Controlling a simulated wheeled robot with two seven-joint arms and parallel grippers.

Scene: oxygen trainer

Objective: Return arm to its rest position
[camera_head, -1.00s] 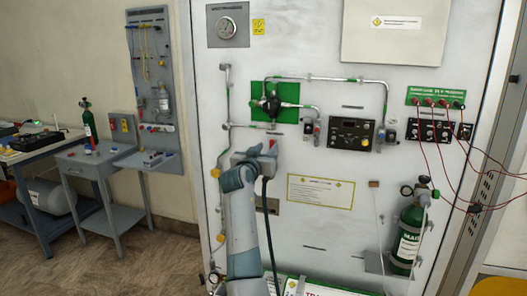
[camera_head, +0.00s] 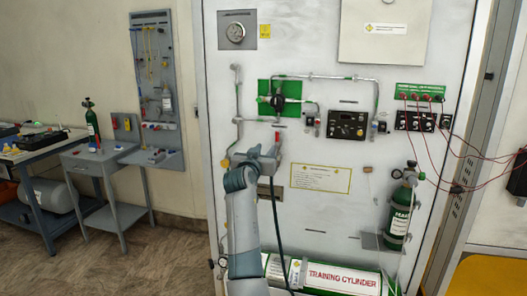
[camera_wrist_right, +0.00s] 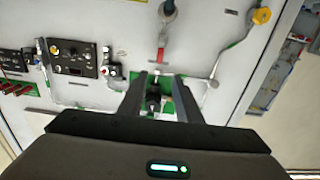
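My right arm (camera_head: 245,235) rises from the bottom of the head view in front of the white training panel (camera_head: 320,225). My right gripper (camera_wrist_right: 161,90) is open, its two fingers apart with no object held between them. It also shows in the head view (camera_head: 274,148), below the green plate (camera_head: 264,97) with its black valve (camera_head: 277,101). In the wrist view, the black valve (camera_wrist_right: 153,97) appears between the fingers, beyond them against the green plate; the distance is hard to tell. My left gripper is out of view.
A green cylinder (camera_head: 400,210) stands on a bracket at the panel's right. A lying training cylinder (camera_head: 340,279) is below. Red cables (camera_head: 425,150) hang at the right. A side table (camera_head: 100,158) and workbench (camera_head: 40,150) stand left, with bare floor in front.

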